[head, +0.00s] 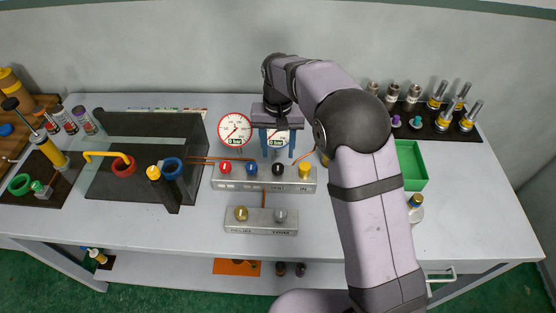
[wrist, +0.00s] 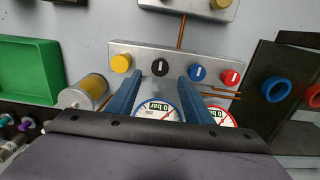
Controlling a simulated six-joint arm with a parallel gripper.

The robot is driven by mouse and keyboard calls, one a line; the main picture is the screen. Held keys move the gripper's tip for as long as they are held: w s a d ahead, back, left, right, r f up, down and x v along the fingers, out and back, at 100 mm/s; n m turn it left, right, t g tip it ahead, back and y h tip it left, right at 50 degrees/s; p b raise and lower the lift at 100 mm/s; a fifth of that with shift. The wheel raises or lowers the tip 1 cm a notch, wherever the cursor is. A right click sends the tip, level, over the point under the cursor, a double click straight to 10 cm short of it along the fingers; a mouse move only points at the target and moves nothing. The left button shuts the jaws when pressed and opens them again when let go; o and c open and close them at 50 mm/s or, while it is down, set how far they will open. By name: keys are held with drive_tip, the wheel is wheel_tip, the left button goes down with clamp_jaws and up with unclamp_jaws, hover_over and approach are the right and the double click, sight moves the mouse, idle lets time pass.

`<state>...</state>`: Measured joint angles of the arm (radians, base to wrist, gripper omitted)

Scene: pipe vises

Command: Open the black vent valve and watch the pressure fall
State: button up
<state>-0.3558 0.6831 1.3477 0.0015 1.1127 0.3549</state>
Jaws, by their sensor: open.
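The black valve (head: 278,169) sits on the front block (head: 264,183) in a row with red, blue and yellow valves. In the wrist view the black valve (wrist: 160,68) carries a white mark that looks upright, and lies between and beyond my fingertips. My gripper (head: 277,153) is open and empty, pointing down behind the row, apart from the knob. It also shows in the wrist view (wrist: 159,78). The left gauge (head: 234,130) is in plain sight; my gripper partly covers the right gauge (head: 279,138). The right gauge's readout (wrist: 158,107) seems to say 0 bar in the wrist view.
The blue valve (head: 251,169) and yellow valve (head: 305,171) flank the black one closely. A second block (head: 261,228) with two knobs stands in front. Dark vises (head: 150,145) stand left, a green tray (head: 421,176) right. Copper lines run beside the block.

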sight(278, 166)
drive_tip(key=shift+f+p, duration=1.2)
drive_tip(key=shift+f, duration=2.2)
drive_tip(key=c, duration=1.1)
